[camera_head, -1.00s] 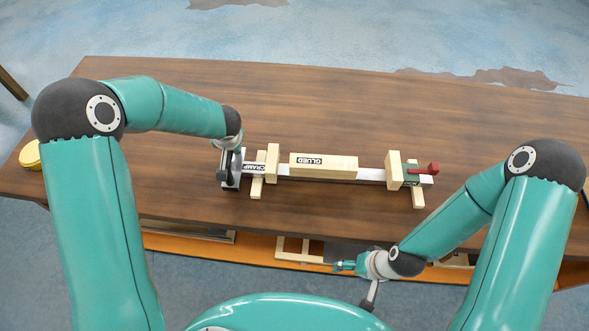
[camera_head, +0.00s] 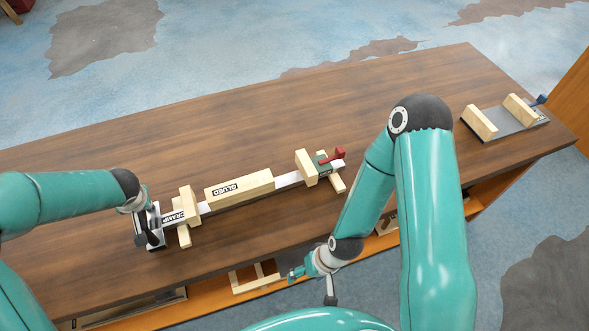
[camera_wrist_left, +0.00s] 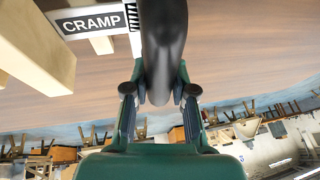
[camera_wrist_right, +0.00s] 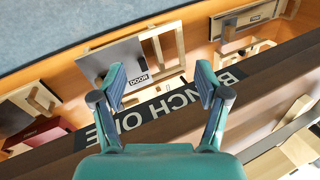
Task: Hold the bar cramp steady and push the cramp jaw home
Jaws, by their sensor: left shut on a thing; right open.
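The bar cramp (camera_head: 290,180) lies on the bench top with a "CRAMP" label at its left end, which also shows in the left wrist view (camera_wrist_left: 92,22). A wooden block marked "GLUED" (camera_head: 240,188) sits along it between two upright wooden blocks. The cramp jaw (camera_head: 324,166), dark green with a red handle (camera_head: 334,157), is at the bar's right end. My left gripper (camera_head: 148,228) is shut on the dark handle (camera_wrist_left: 162,50) at the cramp's left end. My right gripper (camera_head: 292,274) is open and empty by the bench's front edge, away from the jaw.
A grey board with two wooden blocks (camera_head: 508,118) and a blue handle lies at the bench's far right. Below the bench top, an orange shelf (camera_head: 220,300) holds wooden frames. The bench behind the cramp is clear.

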